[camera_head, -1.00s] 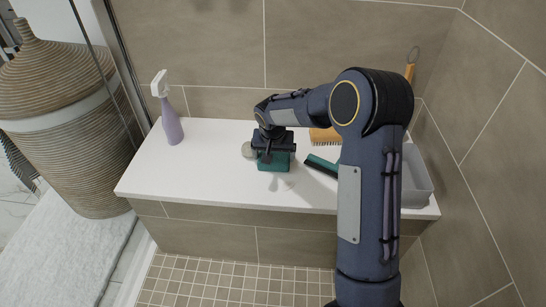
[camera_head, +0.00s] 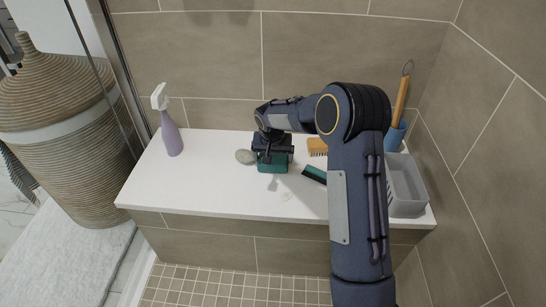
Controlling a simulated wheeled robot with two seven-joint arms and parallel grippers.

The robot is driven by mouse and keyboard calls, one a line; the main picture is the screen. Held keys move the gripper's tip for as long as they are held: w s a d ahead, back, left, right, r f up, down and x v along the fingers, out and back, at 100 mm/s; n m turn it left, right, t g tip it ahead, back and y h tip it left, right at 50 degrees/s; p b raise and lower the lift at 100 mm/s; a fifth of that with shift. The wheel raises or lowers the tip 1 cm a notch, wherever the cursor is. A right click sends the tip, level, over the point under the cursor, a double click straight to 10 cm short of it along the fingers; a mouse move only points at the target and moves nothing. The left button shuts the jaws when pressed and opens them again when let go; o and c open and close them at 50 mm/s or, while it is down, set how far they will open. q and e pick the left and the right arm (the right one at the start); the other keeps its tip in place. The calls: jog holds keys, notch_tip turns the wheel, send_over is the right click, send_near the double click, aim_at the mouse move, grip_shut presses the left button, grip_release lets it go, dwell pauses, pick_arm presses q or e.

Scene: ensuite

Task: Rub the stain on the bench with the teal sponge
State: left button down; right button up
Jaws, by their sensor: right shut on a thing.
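The teal sponge (camera_head: 272,166) is on or just above the white bench top (camera_head: 205,185), near its middle. My right gripper (camera_head: 272,153) is shut on it from above and hides its upper part. A faint greyish stain (camera_head: 286,196) shows on the bench just in front of the sponge, slightly to its right. I cannot tell whether the sponge touches the bench. My left gripper is not in view.
A purple spray bottle (camera_head: 171,130) stands at the bench's left. A grey-green stone (camera_head: 245,156) lies left of the sponge. To the right are a teal-and-black squeegee (camera_head: 314,174), a wooden brush (camera_head: 318,146), a blue cup (camera_head: 396,136) and a grey tray (camera_head: 408,190).

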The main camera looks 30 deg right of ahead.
jog(key=shift+r+p, duration=2.25)
jog(key=shift+r, duration=0.75)
notch_tip(320, 180, up, 3)
jog(key=shift+p, duration=1.2)
